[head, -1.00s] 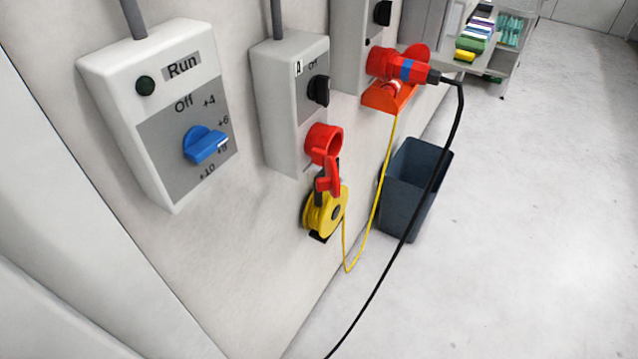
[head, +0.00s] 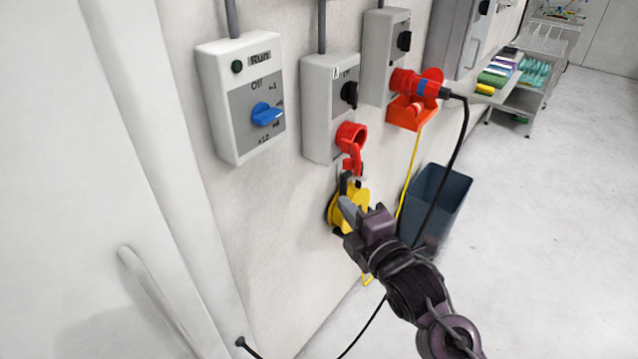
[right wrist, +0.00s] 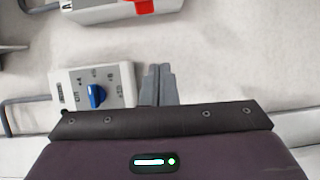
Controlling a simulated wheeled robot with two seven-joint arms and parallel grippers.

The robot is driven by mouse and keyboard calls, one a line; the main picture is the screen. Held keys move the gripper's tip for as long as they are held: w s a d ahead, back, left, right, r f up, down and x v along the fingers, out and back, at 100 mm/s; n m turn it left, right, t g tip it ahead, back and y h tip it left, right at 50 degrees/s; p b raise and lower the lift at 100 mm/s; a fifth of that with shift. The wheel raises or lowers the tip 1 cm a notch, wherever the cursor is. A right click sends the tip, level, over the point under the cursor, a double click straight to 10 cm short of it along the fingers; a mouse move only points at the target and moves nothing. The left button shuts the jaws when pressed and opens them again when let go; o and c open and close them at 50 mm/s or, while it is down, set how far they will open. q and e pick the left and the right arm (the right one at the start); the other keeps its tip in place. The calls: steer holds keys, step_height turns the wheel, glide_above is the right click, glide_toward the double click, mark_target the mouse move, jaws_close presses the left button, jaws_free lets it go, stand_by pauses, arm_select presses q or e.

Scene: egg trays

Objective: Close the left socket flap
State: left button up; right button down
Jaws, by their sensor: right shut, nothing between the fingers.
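The left socket (head: 350,135) is a red round socket under the grey switch box with the black knob. Its red flap (head: 353,160) hangs down open below it. My right gripper (head: 345,192) is shut and empty, just below the flap and in front of the yellow reel (head: 335,215), apart from the flap as far as I can tell. In the right wrist view the shut fingers (right wrist: 159,84) show, with part of a red piece (right wrist: 144,6) at the top edge. My left gripper is in neither view.
A red plug (head: 405,83) with a black cable sits in the right socket, above an orange-red holder (head: 410,115). A controller box with a blue knob (head: 266,114) hangs at left. A dark bin (head: 440,195) stands on the floor at right.

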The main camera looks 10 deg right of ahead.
mark_target(349, 160)
steer(key=r+p+x, duration=0.2)
steer(key=p+x, duration=0.3)
steer(key=x, duration=0.5)
steer(key=d, duration=0.1)
steer(key=d+p, duration=0.1)
steer(key=d, duration=0.1)
steer(key=shift+s+d+f+n, duration=0.25)
steer(key=shift+s+d+n, duration=0.05)
steer(key=shift+w+a, duration=0.1)
steer(key=shift+f, duration=0.1)
